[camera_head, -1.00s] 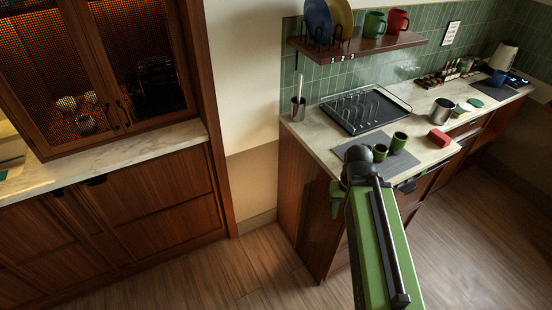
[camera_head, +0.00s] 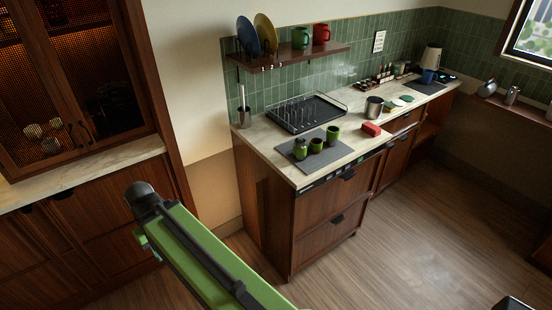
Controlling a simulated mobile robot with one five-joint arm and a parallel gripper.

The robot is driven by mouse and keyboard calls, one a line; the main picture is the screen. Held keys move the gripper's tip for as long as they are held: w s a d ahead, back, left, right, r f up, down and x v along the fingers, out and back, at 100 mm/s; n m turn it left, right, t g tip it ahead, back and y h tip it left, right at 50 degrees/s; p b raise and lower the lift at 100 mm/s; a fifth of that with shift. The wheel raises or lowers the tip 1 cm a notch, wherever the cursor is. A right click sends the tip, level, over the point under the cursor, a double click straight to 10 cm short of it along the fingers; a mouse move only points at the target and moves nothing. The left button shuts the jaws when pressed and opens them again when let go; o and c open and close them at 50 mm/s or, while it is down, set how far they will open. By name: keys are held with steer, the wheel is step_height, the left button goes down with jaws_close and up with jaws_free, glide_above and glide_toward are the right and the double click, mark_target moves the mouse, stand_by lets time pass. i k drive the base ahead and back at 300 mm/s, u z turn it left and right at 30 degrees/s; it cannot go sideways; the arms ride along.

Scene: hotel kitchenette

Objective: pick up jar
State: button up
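A small green vessel with a narrower top (camera_head: 300,149), which looks like the jar, stands upright on a grey mat (camera_head: 302,165) near the front left end of the counter. Two green cups (camera_head: 316,145) (camera_head: 333,135) stand in a row to its right on the same mat. My arm crosses the lower left, its dark joint to the left of the counter and apart from it. A small green part of the arm shows below that joint. My gripper's fingers do not show.
A black dish rack (camera_head: 306,112), a steel pot (camera_head: 374,107) and a red block (camera_head: 371,129) share the counter. A shelf (camera_head: 300,55) with plates and mugs hangs above. The floor (camera_head: 400,225) in front of the drawers is clear.

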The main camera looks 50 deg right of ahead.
mark_target(299, 145)
steer(key=z, duration=0.25)
steer(key=i, duration=1)
steer(key=u, duration=0.3)
